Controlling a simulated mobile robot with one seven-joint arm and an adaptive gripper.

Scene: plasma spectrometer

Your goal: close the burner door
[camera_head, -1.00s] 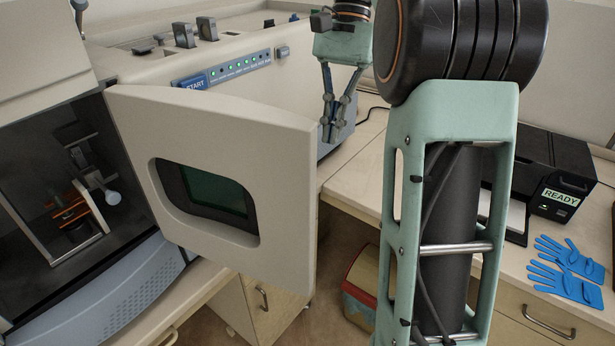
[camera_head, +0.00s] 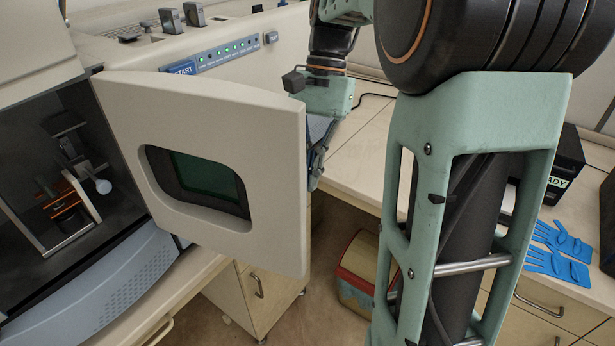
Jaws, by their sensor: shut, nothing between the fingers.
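The burner door (camera_head: 270,160) is a cream panel with a dark green window (camera_head: 208,184). It stands swung open, hinged at its left side beside the dark burner compartment (camera_head: 95,150). My gripper (camera_head: 314,180) is at the door's free right edge, partly hidden behind it. Its fingers point down and are shut with nothing between them. I cannot tell whether they touch the door.
The spectrometer body (camera_head: 235,35) with a START panel and green lights stands behind the door. Blue gloves (camera_head: 558,252) and a black device (camera_head: 568,165) lie on the right bench. A red and cream box (camera_head: 357,275) is on the floor.

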